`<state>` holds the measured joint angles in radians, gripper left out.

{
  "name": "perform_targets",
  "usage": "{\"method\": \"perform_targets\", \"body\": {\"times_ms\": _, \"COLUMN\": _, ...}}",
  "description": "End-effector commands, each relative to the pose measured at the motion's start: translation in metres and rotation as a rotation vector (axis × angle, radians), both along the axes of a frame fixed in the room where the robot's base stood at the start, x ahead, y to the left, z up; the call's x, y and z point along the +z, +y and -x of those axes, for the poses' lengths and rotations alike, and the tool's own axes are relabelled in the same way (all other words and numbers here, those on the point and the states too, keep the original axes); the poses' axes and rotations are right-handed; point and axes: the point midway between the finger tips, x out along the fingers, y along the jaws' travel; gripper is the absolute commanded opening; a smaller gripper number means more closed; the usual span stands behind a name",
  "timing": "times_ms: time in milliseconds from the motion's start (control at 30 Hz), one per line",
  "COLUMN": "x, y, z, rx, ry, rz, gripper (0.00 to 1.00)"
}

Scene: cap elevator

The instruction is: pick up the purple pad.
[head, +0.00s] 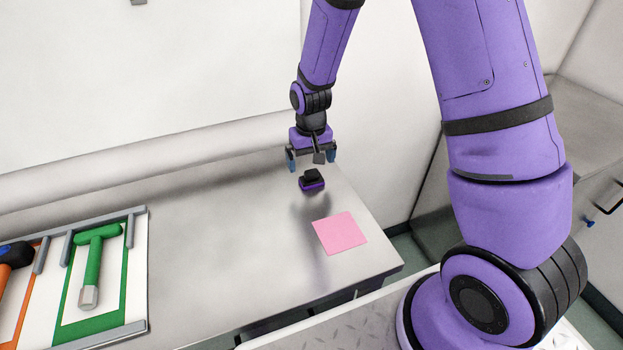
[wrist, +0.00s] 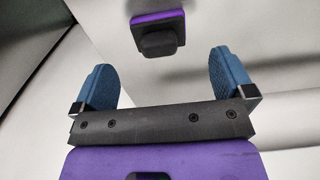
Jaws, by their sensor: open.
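The purple pad (head: 312,182) lies on the metal table with a black block-shaped grip on top. In the wrist view the purple pad (wrist: 158,30) shows at the top middle, beyond my fingertips, with its black grip towards me. My gripper (head: 312,159) is above the pad and apart from it, pointing down. Its two blue fingers are spread wide in the wrist view (wrist: 165,78), with nothing between them.
A pink square sheet (head: 340,233) lies on the metal table (head: 220,240) in front of the pad. A tool tray (head: 140,334) with a green hammer (head: 92,262) and an orange-handled tool (head: 14,256) is at left. A wall stands behind the table. The table's middle is clear.

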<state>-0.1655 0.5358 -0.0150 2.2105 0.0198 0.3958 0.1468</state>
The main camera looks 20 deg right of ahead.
Motion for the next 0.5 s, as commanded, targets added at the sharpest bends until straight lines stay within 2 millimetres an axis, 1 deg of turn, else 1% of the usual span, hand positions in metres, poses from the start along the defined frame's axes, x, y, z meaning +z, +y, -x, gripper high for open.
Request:
{"method": "perform_targets", "body": {"times_ms": 33, "x": -0.005, "y": 0.000, "z": 0.001, "rx": 0.000, "ry": 0.002, "rz": 0.000, "gripper": 1.00}}
{"method": "perform_targets", "body": {"times_ms": 167, "x": -0.011, "y": 0.000, "z": 0.001, "rx": 0.000, "ry": 0.000, "rz": 0.000, "gripper": 1.00}}
{"method": "perform_targets", "body": {"times_ms": 267, "x": -0.021, "y": 0.000, "z": 0.002, "rx": 0.000, "ry": 0.003, "rz": 0.000, "gripper": 1.00}}
{"method": "perform_targets", "body": {"times_ms": 400, "x": -0.041, "y": -0.001, "z": 0.004, "rx": 0.000, "ry": 0.003, "rz": 0.000, "gripper": 1.00}}
{"method": "perform_targets", "body": {"times_ms": 500, "x": -0.052, "y": -0.001, "z": 0.004, "rx": 0.000, "ry": 0.002, "rz": 0.000, "gripper": 1.00}}
